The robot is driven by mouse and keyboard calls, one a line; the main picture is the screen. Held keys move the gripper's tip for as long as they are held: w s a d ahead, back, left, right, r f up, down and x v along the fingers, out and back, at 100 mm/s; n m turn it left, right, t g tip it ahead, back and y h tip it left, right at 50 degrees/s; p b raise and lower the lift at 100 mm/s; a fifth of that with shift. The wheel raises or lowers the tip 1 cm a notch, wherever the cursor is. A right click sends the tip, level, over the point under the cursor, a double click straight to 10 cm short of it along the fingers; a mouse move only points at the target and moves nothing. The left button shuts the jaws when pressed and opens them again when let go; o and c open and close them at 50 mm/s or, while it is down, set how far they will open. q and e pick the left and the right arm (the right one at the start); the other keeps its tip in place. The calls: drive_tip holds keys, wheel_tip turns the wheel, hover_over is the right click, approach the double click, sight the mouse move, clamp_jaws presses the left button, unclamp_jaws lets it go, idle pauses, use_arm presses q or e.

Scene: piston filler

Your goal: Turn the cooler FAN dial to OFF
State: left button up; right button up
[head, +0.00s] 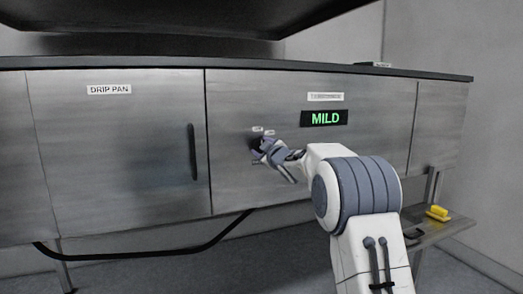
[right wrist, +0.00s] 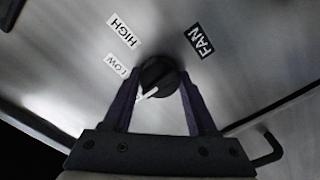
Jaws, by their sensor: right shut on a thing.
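The black fan dial (right wrist: 158,78) is on the steel cabinet front, with a white pointer mark. In the right wrist view, the pointer is toward the lower left, below the LOW label (right wrist: 116,66). The HIGH label (right wrist: 124,31) is farther up, and the FAN label (right wrist: 199,41) is at upper right. I see no OFF label. My right gripper (right wrist: 160,92) is shut on the dial, one finger on each side. In the head view, my right gripper (head: 265,148) reaches the panel and mostly covers the dial. My left gripper is not in view.
A green MILD display (head: 325,118) is above and right of the dial. A DRIP PAN door (head: 110,140) with a dark handle (head: 192,152) is at left. A black hose (head: 150,254) hangs below. A yellow object (head: 437,213) lies on the low right shelf.

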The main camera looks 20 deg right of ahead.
drive_tip(key=shift+d+f, duration=0.1)
idle(0.3)
drive_tip(key=o, duration=1.4)
drive_tip(key=shift+c, duration=0.2)
drive_tip(key=s+b, duration=0.2)
drive_tip(key=s, duration=0.8)
drive_tip(key=shift+s+d+b, duration=0.2)
drive_tip(key=shift+s+b, duration=0.05)
drive_tip(key=shift+b, duration=0.05)
